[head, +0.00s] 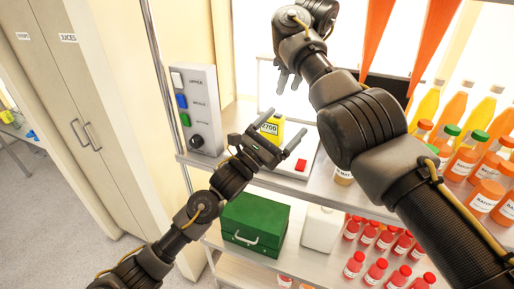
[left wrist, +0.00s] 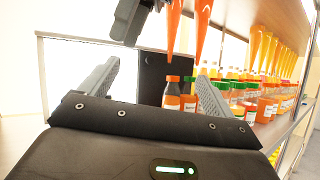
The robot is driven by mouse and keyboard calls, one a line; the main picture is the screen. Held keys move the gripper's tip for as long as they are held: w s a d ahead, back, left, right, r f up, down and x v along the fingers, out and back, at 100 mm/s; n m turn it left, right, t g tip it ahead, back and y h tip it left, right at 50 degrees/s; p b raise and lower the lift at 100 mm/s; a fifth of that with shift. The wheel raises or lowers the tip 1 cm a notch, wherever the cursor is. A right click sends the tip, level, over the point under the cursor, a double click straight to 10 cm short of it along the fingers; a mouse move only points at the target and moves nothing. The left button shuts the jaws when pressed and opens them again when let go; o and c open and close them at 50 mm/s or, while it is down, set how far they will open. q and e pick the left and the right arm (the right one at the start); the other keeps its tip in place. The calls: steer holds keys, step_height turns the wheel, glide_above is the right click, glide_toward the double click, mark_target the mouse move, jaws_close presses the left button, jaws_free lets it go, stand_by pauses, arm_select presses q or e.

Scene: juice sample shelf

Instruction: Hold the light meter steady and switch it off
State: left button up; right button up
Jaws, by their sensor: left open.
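The light meter (head: 270,127) is a yellow device with a dark-on-light reading on the shelf's upper level, partly hidden behind my left gripper. My left gripper (head: 282,128) is open, its fingers in front of and beside the meter; I cannot tell whether they touch it. In the left wrist view the open fingers (left wrist: 158,75) have no meter visible between them. A white box with a red switch (head: 301,164) lies just right of the left gripper. My right gripper (head: 289,82) is above and behind the meter, fingers apart and empty.
A grey panel with coloured buttons and a knob (head: 198,110) stands left on the shelf (head: 264,180). Juice bottles (head: 466,160) crowd the right side. Orange cones (head: 430,40) hang above. A green case (head: 254,222) and white canister (head: 321,229) sit below.

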mark_target(269, 133)
arm_select(q)
steer(key=w+a+f+n+y, duration=0.1)
steer(key=a+f+n+y, duration=0.1)
steer(key=f+y, duration=0.1)
steer(key=a+f+n+y, duration=0.2)
steer(key=f+y, duration=0.1)
steer(key=w+a+f+n+y, duration=0.1)
steer(key=a+f+n+y, duration=0.1)
steer(key=f+y, duration=0.1)
steer(key=shift+w+a+f+t+y, duration=0.25)
steer(key=shift+w+t+y, duration=0.1)
steer(key=shift+y, duration=0.25)
steer(key=x, duration=1)
steer(key=shift+w+d, duration=0.15)
steer(key=shift+w, duration=0.2)
steer(key=c, duration=1.2)
steer(key=shift+c, duration=0.3)
arm_select(e)
jaws_close()
